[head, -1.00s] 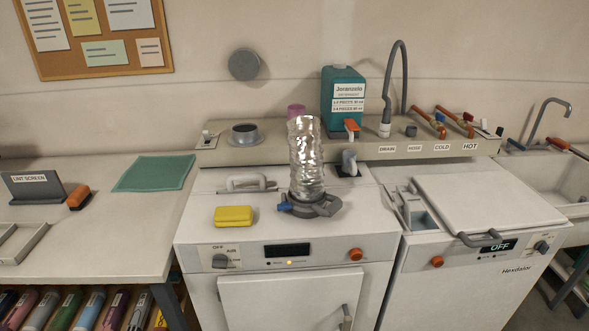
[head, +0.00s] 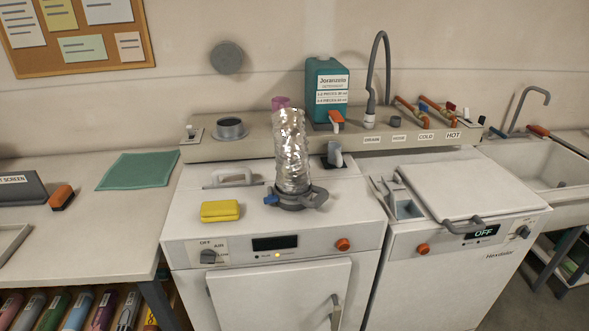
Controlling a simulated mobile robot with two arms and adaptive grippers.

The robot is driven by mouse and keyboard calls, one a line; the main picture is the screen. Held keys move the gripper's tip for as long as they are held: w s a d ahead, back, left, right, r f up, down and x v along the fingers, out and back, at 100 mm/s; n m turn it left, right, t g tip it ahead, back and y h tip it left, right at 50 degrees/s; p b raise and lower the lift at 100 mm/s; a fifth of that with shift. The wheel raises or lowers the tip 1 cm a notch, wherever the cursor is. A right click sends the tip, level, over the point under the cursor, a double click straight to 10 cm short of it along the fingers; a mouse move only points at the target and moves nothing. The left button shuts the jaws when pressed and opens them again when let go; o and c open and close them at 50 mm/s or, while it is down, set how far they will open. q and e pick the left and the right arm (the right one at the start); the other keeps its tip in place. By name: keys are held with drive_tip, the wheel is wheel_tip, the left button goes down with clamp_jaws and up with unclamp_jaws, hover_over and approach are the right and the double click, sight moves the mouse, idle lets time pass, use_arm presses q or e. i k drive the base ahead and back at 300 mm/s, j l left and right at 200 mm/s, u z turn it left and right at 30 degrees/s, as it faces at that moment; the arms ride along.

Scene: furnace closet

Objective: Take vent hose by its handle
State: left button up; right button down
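The vent hose (head: 292,150) is a silvery, crinkled tube standing nearly upright on top of the left white machine (head: 320,225). A grey collar (head: 297,199) with a small blue tab (head: 271,199) sits around its lower end. A grey lug sticks out on the collar's right side; I cannot tell which part is the handle. The hose's top end is near a pink cup-like thing (head: 280,103) behind it. Neither of my grippers shows in the head view.
A yellow box (head: 220,211) and a white loop handle (head: 233,178) are left of the hose. A teal detergent jug (head: 325,88) and a grey curved faucet hose (head: 386,60) stand behind. A ledge with a round grey port (head: 230,128) runs along the wall.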

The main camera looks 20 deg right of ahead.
sight(294, 190)
drive_tip(key=i+l+z, duration=0.1)
drive_tip(key=l, duration=0.25)
drive_tip(key=i+l+z, duration=0.1)
drive_tip(key=l, duration=0.25)
drive_tip(key=i+l+z, duration=0.1)
drive_tip(key=l, duration=0.25)
drive_tip(key=i+l+z, duration=0.1)
drive_tip(key=i+l, duration=0.2)
drive_tip(key=i+j, duration=0.1)
drive_tip(key=j, duration=0.55)
drive_tip(key=i+j, duration=0.15)
drive_tip(key=j, duration=0.15)
drive_tip(key=k+l, duration=0.5)
